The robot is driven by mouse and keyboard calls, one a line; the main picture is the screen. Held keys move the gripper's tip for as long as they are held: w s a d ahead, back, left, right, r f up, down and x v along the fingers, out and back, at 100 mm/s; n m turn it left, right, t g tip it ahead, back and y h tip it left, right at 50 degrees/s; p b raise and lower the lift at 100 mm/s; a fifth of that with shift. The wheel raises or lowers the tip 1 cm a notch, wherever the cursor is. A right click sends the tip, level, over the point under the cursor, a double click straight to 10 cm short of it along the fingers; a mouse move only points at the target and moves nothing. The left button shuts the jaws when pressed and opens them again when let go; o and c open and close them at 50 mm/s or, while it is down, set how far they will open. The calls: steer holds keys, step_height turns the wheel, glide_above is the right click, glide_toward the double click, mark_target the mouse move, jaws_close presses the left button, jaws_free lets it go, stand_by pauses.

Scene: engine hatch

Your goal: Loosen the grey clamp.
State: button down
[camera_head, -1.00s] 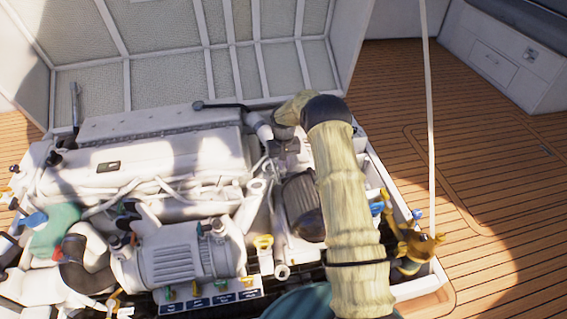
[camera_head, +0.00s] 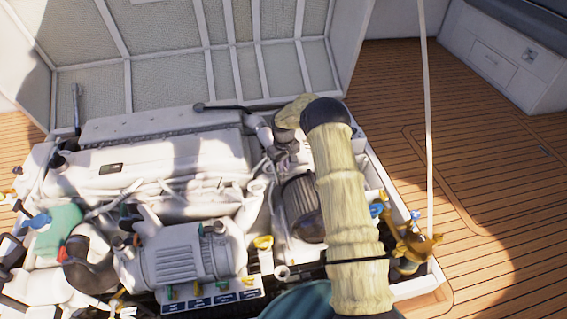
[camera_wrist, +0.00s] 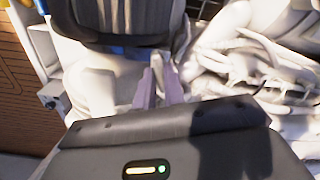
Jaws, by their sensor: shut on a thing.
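My gripper (camera_wrist: 160,75) shows in the wrist view with its two narrow, purplish-grey fingers close together, shut on a small grey piece at their tips. That piece is the grey clamp as far as I can tell, but the fingers hide most of it. It sits just below a black ribbed cylinder (camera_wrist: 125,18), among white engine parts. In the head view my arm reaches over the right part of the engine and bends down behind the black ribbed cylinder (camera_head: 299,198). There the fingertips and the clamp are too small or covered to make out.
The white engine block (camera_head: 150,165) fills the left of the bay. White hoses (camera_wrist: 255,75) lie right of the fingers in the wrist view. Brass fittings (camera_head: 412,243) stand at the right edge. The raised hatch (camera_head: 180,60) is behind. Wooden deck (camera_head: 480,200) is clear on the right.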

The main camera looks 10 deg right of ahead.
steer(key=n+p, duration=0.1)
steer(key=n, duration=0.4)
steer(key=shift+r+n, duration=0.1)
steer(key=shift+n, duration=0.2)
steer(key=n+p, duration=0.1)
steer(key=n, duration=0.4)
stand_by(0.4)
steer(key=c, duration=1.5)
jaws_free()
step_height(320, 180, up, 17)
steer(key=shift+r+p, duration=0.1)
steer(key=shift+p, duration=0.95)
steer(key=shift+a+r, duration=0.1)
